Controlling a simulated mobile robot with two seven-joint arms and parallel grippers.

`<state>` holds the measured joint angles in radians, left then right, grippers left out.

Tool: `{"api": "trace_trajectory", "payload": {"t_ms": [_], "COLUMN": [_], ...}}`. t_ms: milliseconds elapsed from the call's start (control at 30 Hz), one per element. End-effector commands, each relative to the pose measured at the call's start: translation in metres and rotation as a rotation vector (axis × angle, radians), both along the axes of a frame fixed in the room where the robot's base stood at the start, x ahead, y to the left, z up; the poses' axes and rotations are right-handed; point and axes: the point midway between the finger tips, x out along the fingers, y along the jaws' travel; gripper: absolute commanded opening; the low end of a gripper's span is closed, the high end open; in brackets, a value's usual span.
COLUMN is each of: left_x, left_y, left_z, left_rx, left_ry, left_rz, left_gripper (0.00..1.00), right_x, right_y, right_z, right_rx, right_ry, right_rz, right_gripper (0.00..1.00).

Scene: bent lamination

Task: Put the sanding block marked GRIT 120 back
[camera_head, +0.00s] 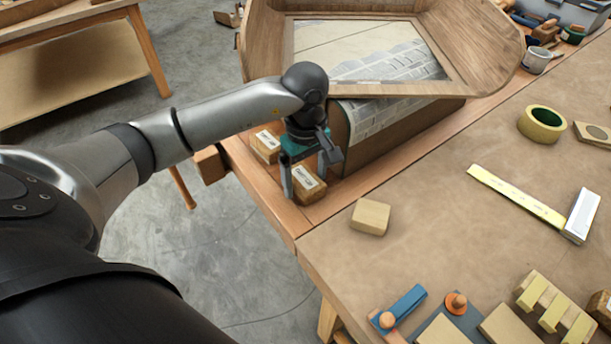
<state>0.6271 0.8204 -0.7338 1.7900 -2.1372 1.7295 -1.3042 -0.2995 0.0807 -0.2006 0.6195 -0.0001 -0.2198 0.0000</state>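My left gripper (305,181) points down over the near left corner of the bench, its two fingers spread apart. A wooden block with a white label (310,186) is at its fingertips, one finger beside each side. I cannot tell whether the fingers press on it. A second labelled wooden block (266,146) lies just behind and to the left of the gripper. The print on both labels is too small to read, so I cannot tell which is GRIT 120. A plain pale block (370,217) lies on the brown bench mat to the right. My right gripper is not in view.
A large curved wooden form (350,140) stands right behind the gripper. On the mat lie a yellow tape roll (542,124), a square (540,203), a blue tool (398,309) and a slatted wooden rack (556,308). The middle of the mat is clear.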

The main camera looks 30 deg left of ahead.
Motion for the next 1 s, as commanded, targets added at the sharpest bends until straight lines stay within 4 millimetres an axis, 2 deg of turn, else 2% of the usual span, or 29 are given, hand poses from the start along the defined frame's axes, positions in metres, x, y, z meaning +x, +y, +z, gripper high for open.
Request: {"api": "trace_trajectory", "payload": {"t_ms": [67,333,433,567,800,1000], "left_x": [0.000,0.000,0.001,0.001,0.001,0.001], "left_y": [0.000,0.000,0.000,0.000,0.000,0.000], "left_z": [0.000,0.001,0.008,0.031,0.084,0.113], "left_rx": [0.000,0.000,0.000,0.001,0.000,-0.001], "left_ry": [0.000,0.000,-0.002,-0.006,-0.004,-0.002], "left_rz": [0.000,0.000,0.000,-0.001,-0.001,0.000], "left_gripper": [0.99,0.99,0.99,0.99,0.99,0.99], "right_x": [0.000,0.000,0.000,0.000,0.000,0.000], "right_y": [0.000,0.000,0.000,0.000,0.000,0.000], "right_z": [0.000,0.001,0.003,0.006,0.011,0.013], "right_rx": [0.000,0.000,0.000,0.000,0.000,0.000], "right_ry": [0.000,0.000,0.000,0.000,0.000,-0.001], "right_rz": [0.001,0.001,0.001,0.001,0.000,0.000], "right_gripper": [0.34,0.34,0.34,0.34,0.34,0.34]}}
